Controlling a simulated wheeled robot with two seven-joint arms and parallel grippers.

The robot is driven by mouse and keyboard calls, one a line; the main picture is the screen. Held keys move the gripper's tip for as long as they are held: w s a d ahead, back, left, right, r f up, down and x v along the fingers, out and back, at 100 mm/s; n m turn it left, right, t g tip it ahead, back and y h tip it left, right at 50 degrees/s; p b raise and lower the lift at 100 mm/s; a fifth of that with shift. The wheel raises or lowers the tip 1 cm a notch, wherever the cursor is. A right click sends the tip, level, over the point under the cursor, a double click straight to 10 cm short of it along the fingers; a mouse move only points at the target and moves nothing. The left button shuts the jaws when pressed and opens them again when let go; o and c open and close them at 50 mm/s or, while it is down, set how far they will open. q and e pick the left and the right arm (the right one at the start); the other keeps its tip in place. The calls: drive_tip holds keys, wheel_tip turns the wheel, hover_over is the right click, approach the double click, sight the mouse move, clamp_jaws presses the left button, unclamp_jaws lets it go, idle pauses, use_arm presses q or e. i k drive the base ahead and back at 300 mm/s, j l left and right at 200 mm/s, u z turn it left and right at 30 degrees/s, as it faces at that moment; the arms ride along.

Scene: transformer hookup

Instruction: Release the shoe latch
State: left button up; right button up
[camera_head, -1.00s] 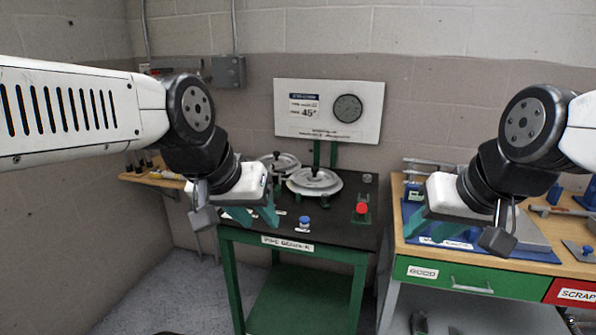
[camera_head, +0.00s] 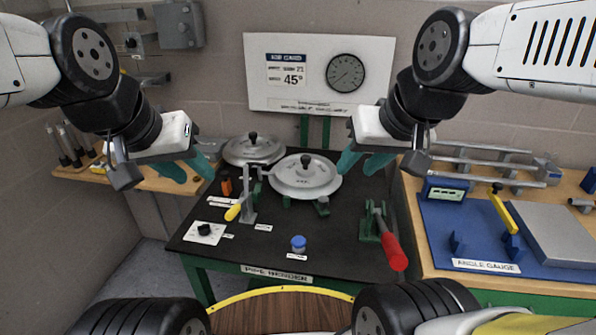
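On the black-topped pipe bender table (camera_head: 277,225) a lever with a yellow handle (camera_head: 233,212) stands on a grey upright bracket (camera_head: 249,206), left of the middle. A lever with a red handle (camera_head: 391,246) on a green base (camera_head: 371,229) is at the table's right; its handle points toward me. I cannot tell which of the two is the shoe latch. Two round metal discs (camera_head: 305,177) (camera_head: 253,149) with black knobs are behind. My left gripper (camera_head: 194,176) is open and empty, left of the discs. My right gripper (camera_head: 357,168) is open and empty, above and right of the front disc.
A blue knob (camera_head: 299,242), a black knob on a white plate (camera_head: 204,232) and an orange item (camera_head: 226,184) stand on the table. A sign with a dial (camera_head: 318,75) rises behind. The right bench holds a blue angle gauge mat (camera_head: 441,243). A wooden shelf (camera_head: 160,181) is at left.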

sight(259, 165)
drive_tip(key=k+u, duration=0.1)
drive_tip(key=k, duration=0.55)
drive_tip(key=j+u, duration=0.2)
drive_tip(key=u, duration=1.5)
drive_tip(key=i+u, duration=0.2)
drive_tip(key=i, duration=0.95)
drive_tip(key=i+z, duration=0.25)
drive_tip(key=i+j+z, duration=0.25)
drive_tip(key=i, duration=0.2)
drive_tip(key=i+l+z, duration=0.15)
drive_tip(key=z, duration=0.3)
drive_tip(key=i+z, duration=0.65)
drive_tip(key=z, duration=0.2)
drive_tip(key=i+z, duration=0.1)
drive_tip(key=z, duration=0.3)
drive_tip(key=i+z, duration=0.15)
drive_tip(key=z, duration=0.3)
drive_tip(key=i+j+z, duration=0.1)
drive_tip(key=z, duration=1.75)
